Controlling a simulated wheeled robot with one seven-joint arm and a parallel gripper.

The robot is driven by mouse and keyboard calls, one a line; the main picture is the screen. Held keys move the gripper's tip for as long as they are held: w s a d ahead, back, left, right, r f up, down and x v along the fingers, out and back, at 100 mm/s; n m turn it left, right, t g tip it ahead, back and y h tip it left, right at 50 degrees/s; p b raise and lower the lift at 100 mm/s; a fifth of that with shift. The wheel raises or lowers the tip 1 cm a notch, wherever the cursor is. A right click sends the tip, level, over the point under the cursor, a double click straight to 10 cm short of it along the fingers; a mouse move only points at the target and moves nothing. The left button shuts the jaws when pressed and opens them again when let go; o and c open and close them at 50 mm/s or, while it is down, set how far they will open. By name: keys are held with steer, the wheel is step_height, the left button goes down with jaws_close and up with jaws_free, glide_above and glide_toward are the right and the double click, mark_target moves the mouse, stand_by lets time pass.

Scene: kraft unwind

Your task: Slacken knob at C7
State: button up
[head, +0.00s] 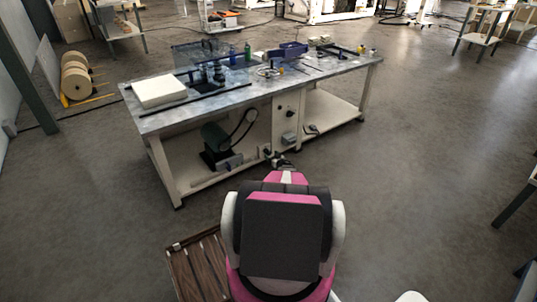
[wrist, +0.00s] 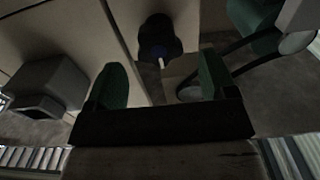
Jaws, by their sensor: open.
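In the wrist view a dark round knob (wrist: 158,38) with a bluish middle and a short pale pointer shows beyond the fingertips, roughly between them. No C7 label is readable, so I cannot tell for sure that this is the named knob. My gripper (wrist: 158,66) is open, its two green fingers apart with nothing visibly held. The knob looks apart from both fingers. In the head view my gripper (head: 281,161) is small and partly hidden beyond my pink and dark arm, low in front of the bench's pale panel (head: 283,124).
A grey box (wrist: 45,85) stands left in the wrist view. A green motor (wrist: 253,24) with a dark belt is at the upper right. In the head view the workbench (head: 240,97) carries tools and a white block (head: 159,91). A slatted wooden pallet (head: 199,270) lies at lower left.

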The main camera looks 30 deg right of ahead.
mark_target(269, 153)
steer(key=w, duration=0.4)
steer(key=shift+w+a, duration=0.15)
steer(key=shift+c, duration=0.3)
steer(key=c, duration=0.9)
steer(key=shift+o, duration=0.2)
